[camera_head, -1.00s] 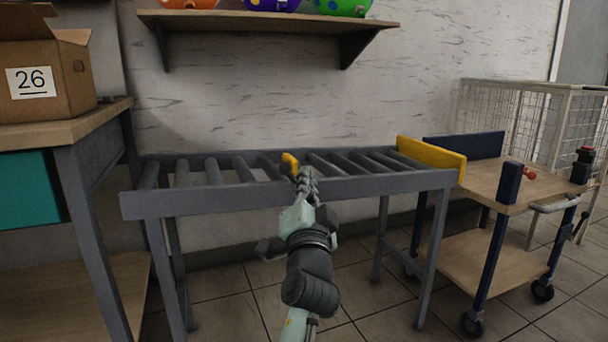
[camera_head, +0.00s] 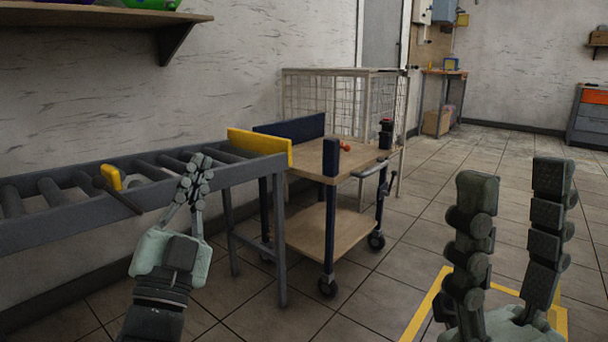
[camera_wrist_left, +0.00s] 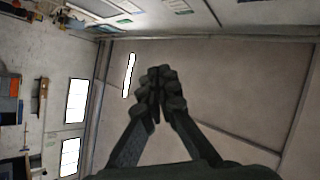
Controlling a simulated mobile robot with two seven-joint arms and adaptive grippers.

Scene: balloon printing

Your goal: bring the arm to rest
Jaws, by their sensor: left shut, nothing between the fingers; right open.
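My left gripper (camera_head: 197,165) is shut and empty in the head view, its fingers pointing up in front of the roller conveyor (camera_head: 60,222). In the left wrist view the same gripper (camera_wrist_left: 160,82) has its fingertips together with nothing between them, against the ceiling and wall. My right gripper (camera_head: 514,185) is at the lower right of the head view, its two fingers upright, well apart and empty. A yellow piece (camera_head: 112,177) with a dark rod shows at the conveyor, to the left of my left gripper. I cannot tell whether the gripper touches the conveyor.
A wooden-topped cart (camera_head: 318,158) on wheels stands by the conveyor's yellow end plate (camera_head: 259,146), with a wire cage (camera_head: 345,100) behind it. A wall shelf (camera_head: 95,16) hangs upper left. Tiled floor lies open on the right, with yellow floor marking (camera_head: 424,305) near my right gripper.

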